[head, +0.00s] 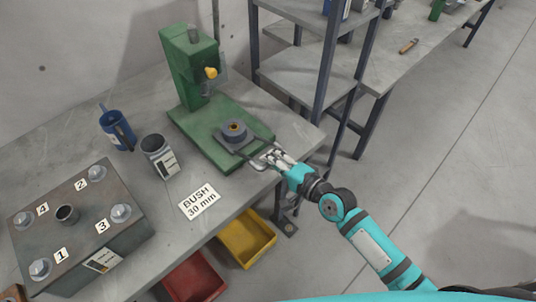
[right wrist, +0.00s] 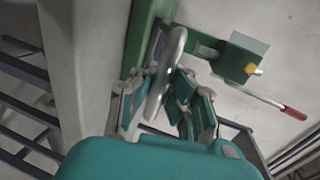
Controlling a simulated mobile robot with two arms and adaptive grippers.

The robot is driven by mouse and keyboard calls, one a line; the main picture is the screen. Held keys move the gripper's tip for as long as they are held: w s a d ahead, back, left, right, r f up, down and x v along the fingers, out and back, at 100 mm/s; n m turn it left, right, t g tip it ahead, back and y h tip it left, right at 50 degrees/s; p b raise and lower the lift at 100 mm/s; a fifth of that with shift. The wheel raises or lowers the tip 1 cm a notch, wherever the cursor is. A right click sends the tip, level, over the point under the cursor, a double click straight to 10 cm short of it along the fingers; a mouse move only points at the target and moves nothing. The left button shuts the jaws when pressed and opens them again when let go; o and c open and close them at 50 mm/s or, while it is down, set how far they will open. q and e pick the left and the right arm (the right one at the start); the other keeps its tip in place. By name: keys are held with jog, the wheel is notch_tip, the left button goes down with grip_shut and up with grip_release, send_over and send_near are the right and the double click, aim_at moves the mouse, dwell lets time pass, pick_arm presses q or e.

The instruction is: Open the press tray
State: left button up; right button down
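The green press (head: 188,75) stands on the bench near the back wall. Its tray (head: 222,140) is a grey plate on the green base, and a dark round part with a brass-coloured centre (head: 235,130) sits on it. A metal loop handle (head: 257,163) sticks out from the tray's front. My right gripper (head: 272,156) is at this handle. In the right wrist view the handle (right wrist: 166,75) passes between the spread fingers (right wrist: 160,105), which look open around it; contact is unclear. My left gripper is out of view.
A steel block with numbered bolts (head: 75,235), a blue mug (head: 117,130), a grey can (head: 159,156) and a "BUSH 30 mm" card (head: 199,201) are on the bench. Yellow (head: 246,240) and red (head: 194,279) bins are below its edge. A shelf rack (head: 315,75) stands behind.

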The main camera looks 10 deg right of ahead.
jog(key=c, duration=2)
grip_release()
jog(key=o, duration=0.7)
jog(key=shift+c, duration=0.2)
jog(key=shift+o, duration=0.3)
jog(key=shift+s+d, duration=0.1)
jog(key=v, duration=1.1)
jog(key=shift+s+d+r, duration=0.15)
jog(key=shift+s+d, duration=0.1)
jog(key=shift+s, duration=0.05)
